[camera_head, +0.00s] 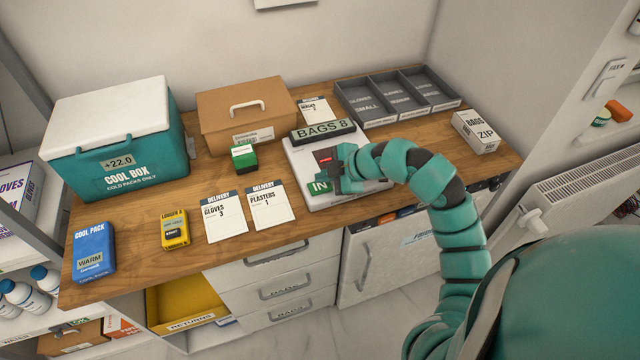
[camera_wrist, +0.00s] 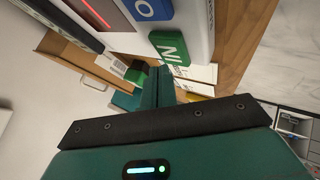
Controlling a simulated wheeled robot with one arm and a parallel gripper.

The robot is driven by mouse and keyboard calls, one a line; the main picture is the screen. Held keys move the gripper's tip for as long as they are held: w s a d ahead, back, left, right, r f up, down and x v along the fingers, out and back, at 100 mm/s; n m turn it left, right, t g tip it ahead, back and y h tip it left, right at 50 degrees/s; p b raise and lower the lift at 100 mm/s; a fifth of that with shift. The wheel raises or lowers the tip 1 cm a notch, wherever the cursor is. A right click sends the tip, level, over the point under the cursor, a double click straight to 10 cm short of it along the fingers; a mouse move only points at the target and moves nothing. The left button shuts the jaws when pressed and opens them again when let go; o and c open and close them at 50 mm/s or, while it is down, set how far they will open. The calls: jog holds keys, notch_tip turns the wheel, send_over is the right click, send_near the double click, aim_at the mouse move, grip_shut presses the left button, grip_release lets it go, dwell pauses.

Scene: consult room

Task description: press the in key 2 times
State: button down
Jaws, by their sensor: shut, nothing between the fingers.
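The green IN key (camera_head: 319,187) sits on the front left of the white counter device (camera_head: 303,160). Its display (camera_head: 322,130) reads BAGS 8. My gripper (camera_head: 346,168) is over the device, just right of the IN key in the head view. In the wrist view the gripper's fingers (camera_wrist: 157,76) are shut together and empty, with their tips close to the green IN key (camera_wrist: 169,47). I cannot tell whether they touch it. A blue key (camera_wrist: 152,8) lies beside the IN key in the wrist view; my gripper and arm hide it in the head view.
A cool box (camera_head: 112,130), a cardboard box (camera_head: 245,112), a grey divided tray (camera_head: 397,95) and a zip bags box (camera_head: 478,132) stand around the wooden counter (camera_head: 140,215). Delivery cards (camera_head: 270,204), a yellow device (camera_head: 175,230) and a small green box (camera_head: 243,158) lie left of the counter device.

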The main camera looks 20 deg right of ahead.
aim_at(325, 187)
jog(key=shift+r, duration=0.1)
jog(key=shift+r+p, duration=0.95)
jog(key=shift+r, duration=1.5)
